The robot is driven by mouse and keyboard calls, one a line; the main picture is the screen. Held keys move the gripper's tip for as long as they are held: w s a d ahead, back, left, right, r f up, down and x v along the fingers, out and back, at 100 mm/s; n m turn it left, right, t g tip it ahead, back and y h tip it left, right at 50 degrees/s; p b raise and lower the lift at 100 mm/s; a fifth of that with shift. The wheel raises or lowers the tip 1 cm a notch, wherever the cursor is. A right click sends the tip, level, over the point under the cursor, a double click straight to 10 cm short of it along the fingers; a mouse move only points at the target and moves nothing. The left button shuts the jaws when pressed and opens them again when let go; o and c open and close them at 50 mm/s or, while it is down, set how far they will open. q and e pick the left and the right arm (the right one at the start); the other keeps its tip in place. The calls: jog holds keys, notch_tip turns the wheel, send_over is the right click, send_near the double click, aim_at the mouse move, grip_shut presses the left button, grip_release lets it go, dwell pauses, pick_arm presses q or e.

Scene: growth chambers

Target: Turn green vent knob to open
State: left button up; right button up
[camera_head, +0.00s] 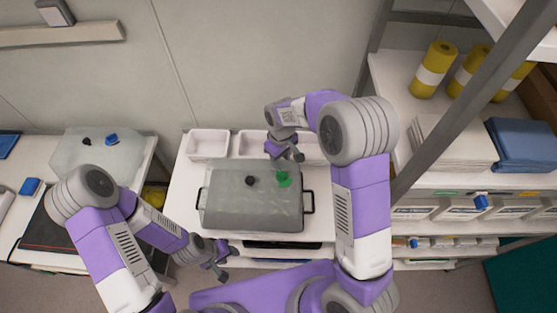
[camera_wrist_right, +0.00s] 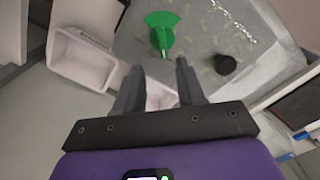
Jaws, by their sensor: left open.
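The green vent knob (camera_head: 284,179) sits on the right part of the grey translucent lid of a growth chamber (camera_head: 230,210). In the right wrist view the green knob (camera_wrist_right: 162,30) has a fan-shaped plate and a round body with a pointer. My right gripper (camera_head: 291,154) is just behind the knob in the head view. Its fingers (camera_wrist_right: 158,75) are apart and empty, and the knob lies beyond their tips. I cannot tell the exact height gap. My left gripper (camera_head: 220,263) is open and empty, in front of the chamber's left front corner.
A black knob (camera_head: 249,181) is on the same lid. White trays (camera_head: 208,144) stand behind the chamber. Another chamber with a blue knob (camera_head: 111,139) stands at left. A shelf with yellow rolls (camera_head: 433,70) and a post is at right.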

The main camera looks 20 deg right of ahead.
aim_at(282, 173)
jog(key=f, duration=0.1)
jog(key=s+f, duration=0.1)
jog(key=f, duration=0.1)
jog(key=shift+s+f, duration=0.35)
jog(key=shift+f, duration=0.05)
jog(key=shift+w+f, duration=0.2)
jog(key=shift+f, duration=0.45)
jog(key=shift+w+f, duration=0.15)
jog(key=shift+f, duration=0.45)
jog(key=shift+s, duration=0.1)
grip_shut()
